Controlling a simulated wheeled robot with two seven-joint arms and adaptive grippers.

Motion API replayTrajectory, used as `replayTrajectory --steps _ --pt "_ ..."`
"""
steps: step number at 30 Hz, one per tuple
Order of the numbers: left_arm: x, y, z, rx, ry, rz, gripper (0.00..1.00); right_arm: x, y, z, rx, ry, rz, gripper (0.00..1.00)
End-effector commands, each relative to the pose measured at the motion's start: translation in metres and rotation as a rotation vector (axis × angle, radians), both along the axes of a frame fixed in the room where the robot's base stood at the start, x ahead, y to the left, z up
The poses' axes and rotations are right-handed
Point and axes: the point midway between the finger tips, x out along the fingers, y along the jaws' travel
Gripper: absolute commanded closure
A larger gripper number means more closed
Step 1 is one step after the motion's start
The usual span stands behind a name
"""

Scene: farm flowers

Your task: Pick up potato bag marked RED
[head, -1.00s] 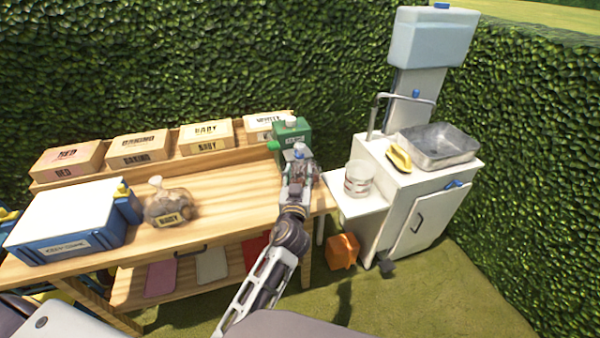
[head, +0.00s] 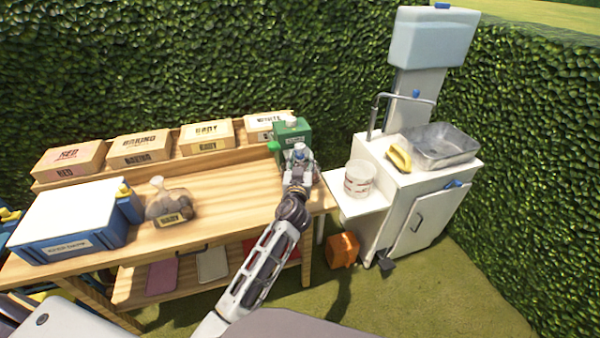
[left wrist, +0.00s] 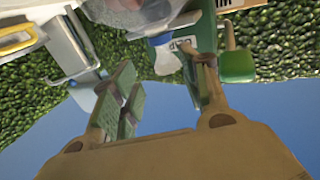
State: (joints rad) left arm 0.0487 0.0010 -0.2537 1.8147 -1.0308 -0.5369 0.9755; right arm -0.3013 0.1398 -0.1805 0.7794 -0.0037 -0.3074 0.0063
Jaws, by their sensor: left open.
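The only potato bag I can make out in the head view is a clear one (head: 170,205) on the wooden table, and its label appears to read BABY. A cardboard box marked RED (head: 68,160) stands at the left end of the back shelf. My left gripper (head: 300,156) is at the table's right end, in front of a green container (head: 292,130), well right of the bag. In the left wrist view its open fingers (left wrist: 165,92) show below a clear, rounded thing (left wrist: 135,14) that I cannot identify for sure. My right gripper is not in view.
Boxes marked BAKING (head: 140,146), BABY (head: 207,136) and WHITE (head: 266,126) line the shelf. A blue crate with a white lid (head: 68,246) stands at left. The table's middle (head: 235,190) is clear.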

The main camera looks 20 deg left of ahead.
Motion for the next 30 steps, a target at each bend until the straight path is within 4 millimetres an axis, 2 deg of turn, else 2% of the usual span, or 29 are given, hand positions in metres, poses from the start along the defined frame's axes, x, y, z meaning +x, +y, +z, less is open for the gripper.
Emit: replayTrajectory --steps 7,23,30 --pt "0.015 0.003 0.000 0.000 0.000 0.000 0.55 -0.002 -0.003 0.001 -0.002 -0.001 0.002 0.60" --pt "0.019 0.005 0.000 0.000 -0.001 0.000 0.55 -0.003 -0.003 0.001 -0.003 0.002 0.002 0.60" --pt "0.035 0.013 -0.001 0.002 -0.001 0.000 0.55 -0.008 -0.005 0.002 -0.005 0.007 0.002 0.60"
